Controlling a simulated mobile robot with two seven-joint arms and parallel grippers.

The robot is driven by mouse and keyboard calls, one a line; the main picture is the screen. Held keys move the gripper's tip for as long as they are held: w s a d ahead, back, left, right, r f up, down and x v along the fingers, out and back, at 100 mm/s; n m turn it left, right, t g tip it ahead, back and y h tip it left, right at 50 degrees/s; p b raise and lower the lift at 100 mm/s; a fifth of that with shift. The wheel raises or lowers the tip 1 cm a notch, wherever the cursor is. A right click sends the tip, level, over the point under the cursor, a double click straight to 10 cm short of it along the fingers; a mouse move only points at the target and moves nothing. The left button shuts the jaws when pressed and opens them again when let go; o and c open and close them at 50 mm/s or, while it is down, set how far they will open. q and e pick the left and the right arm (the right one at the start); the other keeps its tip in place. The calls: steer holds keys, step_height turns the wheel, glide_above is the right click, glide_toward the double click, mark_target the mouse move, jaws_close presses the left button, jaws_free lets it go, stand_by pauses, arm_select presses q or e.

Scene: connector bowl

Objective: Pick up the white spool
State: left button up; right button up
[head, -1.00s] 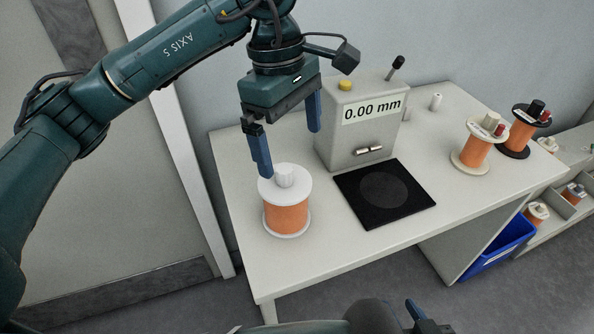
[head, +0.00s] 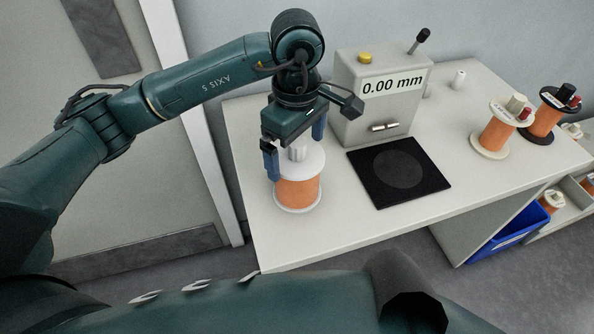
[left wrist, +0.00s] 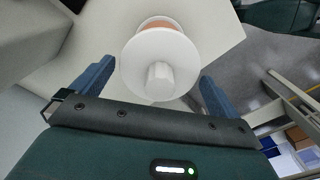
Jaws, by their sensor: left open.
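The white spool (head: 298,192) has white flanges, an orange winding and a white knob on top. It stands upright on the left part of the pale table. My left gripper (head: 296,157) is open and points down over the spool, with a blue finger on either side of its top. In the left wrist view the white spool (left wrist: 158,62) shows its top flange and knob between and just beyond the open fingers of my left gripper (left wrist: 150,88). Nothing is held. My right gripper is not clearly seen.
A grey gauge box (head: 378,100) reading 0.00 mm stands behind a black pad (head: 398,172), right of the spool. Two more orange spools, one cream-based (head: 497,132) and one black-based (head: 547,114), stand at the right. A blue bin (head: 510,232) sits below.

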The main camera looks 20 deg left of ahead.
arm_select(q)
steer(key=shift+f, duration=0.95)
steer(key=shift+c, duration=0.2)
steer(key=c, duration=1.7)
steer(key=shift+r, duration=0.15)
steer(key=shift+c, duration=0.3)
steer(key=shift+w+r, duration=0.1)
